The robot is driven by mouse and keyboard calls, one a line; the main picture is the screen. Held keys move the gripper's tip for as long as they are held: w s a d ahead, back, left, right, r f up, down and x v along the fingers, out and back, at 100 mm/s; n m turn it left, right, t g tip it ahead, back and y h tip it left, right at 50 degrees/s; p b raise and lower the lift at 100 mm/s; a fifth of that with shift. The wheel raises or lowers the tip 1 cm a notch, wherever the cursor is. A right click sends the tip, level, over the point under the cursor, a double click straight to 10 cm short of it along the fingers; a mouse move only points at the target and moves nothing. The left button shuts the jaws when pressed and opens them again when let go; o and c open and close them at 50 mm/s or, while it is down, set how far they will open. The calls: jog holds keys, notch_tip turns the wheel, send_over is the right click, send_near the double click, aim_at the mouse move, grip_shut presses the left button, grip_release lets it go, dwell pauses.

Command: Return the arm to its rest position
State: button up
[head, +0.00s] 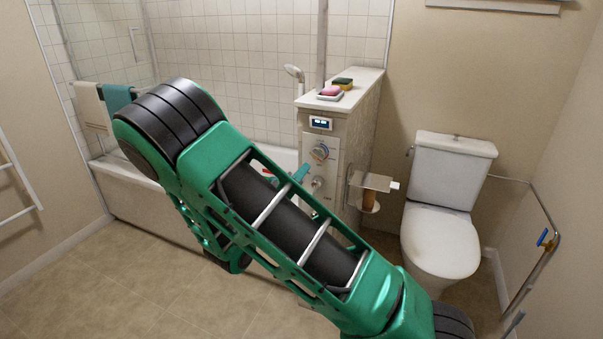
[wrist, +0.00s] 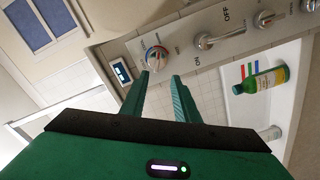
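My green arm stretches across the head view, bent at a dark-ringed joint on the left. My gripper is mostly hidden behind it there; a teal finger (head: 301,172) shows close to the control panel (head: 320,165) on the end of the half wall. In the wrist view my gripper (wrist: 161,75) has its two teal fingers apart with nothing between them. The fingertips point at the panel, just below a round dial (wrist: 156,58) in the picture. Whether they touch it I cannot tell.
The panel has a lever (wrist: 218,38) between ON and OFF marks and a small display (head: 320,123). A bathtub (head: 140,196) lies behind my arm, with a green bottle (wrist: 265,79). A toilet (head: 440,240) and a paper holder (head: 370,182) are right. Floor (head: 70,290) is clear at left.

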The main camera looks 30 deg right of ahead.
dwell(0.5)
jog(key=s+d+f+m+g+y, duration=0.1)
jog(key=s+d+m+g+y, duration=0.1)
jog(key=s+d+m+g, duration=0.45)
jog(key=s+d+f+m+g+y, duration=0.2)
jog(key=s+d+g+y, duration=0.15)
jog(key=s+d, duration=0.6)
jog(key=s+a+r+y, duration=0.2)
jog(key=s+a+y, duration=0.1)
jog(key=s, duration=0.5)
jog(key=s+a+r+y, duration=0.2)
jog(key=s+a+y, duration=0.1)
jog(key=s+a, duration=0.3)
jog(key=s+a+r+g+y, duration=0.1)
jog(key=s+a+y, duration=0.2)
jog(key=s, duration=0.6)
jog(key=shift+s+a+r, duration=0.35)
jog(key=shift+a+r, duration=0.05)
jog(key=shift+a, duration=0.65)
jog(key=shift+n, duration=0.25)
jog(key=shift+w+f, duration=0.25)
jog(key=shift+w, duration=0.4)
